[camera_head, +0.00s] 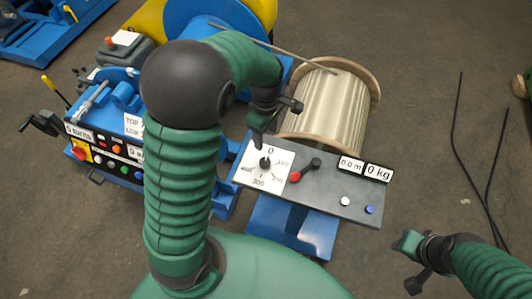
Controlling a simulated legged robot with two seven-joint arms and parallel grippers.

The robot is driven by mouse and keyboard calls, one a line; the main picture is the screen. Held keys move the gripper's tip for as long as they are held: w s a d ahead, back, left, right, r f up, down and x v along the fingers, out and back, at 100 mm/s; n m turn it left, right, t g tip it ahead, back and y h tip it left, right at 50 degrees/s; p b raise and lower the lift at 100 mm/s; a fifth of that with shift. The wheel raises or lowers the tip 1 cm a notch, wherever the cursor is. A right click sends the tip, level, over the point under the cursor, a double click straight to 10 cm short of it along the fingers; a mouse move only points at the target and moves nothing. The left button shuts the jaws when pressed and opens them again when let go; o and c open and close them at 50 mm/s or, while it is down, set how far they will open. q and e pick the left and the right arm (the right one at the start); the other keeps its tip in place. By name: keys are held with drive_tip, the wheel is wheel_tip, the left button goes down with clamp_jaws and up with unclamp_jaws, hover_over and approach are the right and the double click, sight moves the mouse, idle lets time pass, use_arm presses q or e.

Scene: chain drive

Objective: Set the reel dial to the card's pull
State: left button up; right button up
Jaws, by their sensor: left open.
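The reel dial (262,182) is a black knob on a white plate marked with 0 at the top and figures such as 300 around it. It sits at the left end of a grey panel. Its exact setting is too small to read. My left gripper (262,132) is open and points down just above the dial's far edge. I cannot tell if it touches the knob. A white card (133,125) on the blue machine at left is partly hidden by my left arm, and its full text cannot be read. My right gripper (412,246) hangs at lower right, away from the panel.
A red-ended lever (304,170) is beside the dial. Displays read 0.0 m (350,165) and 0 kg (378,172). A white button (345,201) and a blue button (370,209) are below. A wooden reel (330,108) stands behind the panel. Black cables (455,130) lie on the floor at right.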

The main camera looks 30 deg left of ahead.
use_arm(q)
hover_over(265, 161)
drive_tip(key=f, duration=0.6)
drive_tip(key=shift+s+d+f, duration=0.25)
drive_tip(key=shift+s+f, duration=0.05)
drive_tip(key=shift+f, duration=0.05)
drive_tip(key=f, duration=0.7)
drive_tip(key=shift+w+a, duration=0.35)
drive_tip(key=shift+a, duration=0.05)
drive_tip(key=shift+s+f, duration=0.1)
drive_tip(key=shift+f, duration=0.2)
drive_tip(key=shift+d+r, duration=0.1)
drive_tip(key=shift+d, duration=0.2)
drive_tip(key=c, duration=0.5)
clamp_jaws()
use_arm(e)
drive_tip(key=shift+s+d+f, duration=0.15)
drive_tip(key=shift+s+d, duration=0.2)
drive_tip(key=shift+s, duration=0.15)
